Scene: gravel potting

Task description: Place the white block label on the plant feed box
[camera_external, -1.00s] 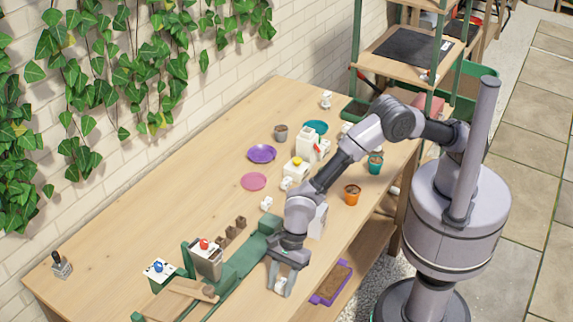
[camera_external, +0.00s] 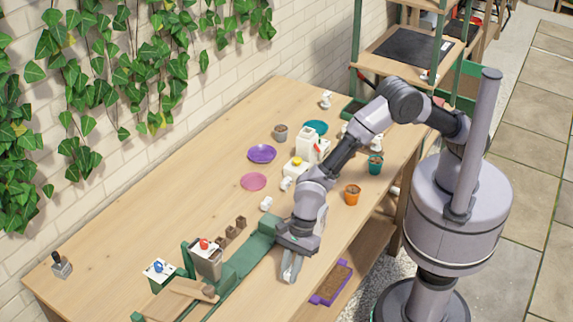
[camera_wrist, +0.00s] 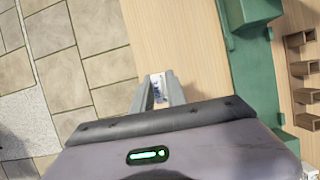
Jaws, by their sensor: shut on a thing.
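My gripper (camera_external: 289,278) points down near the front edge of the bench, right of the green rail. In the wrist view its fingers (camera_wrist: 159,88) are shut on a small white block with blue on it, the white block label (camera_wrist: 158,87); the fingers hide most of it. In the outside view the held block is hardly visible. I cannot tell for sure which thing is the plant feed box.
The green rail (camera_external: 252,245) and small brown pots (camera_external: 230,232) lie left of my gripper. The bench's left middle is clear.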

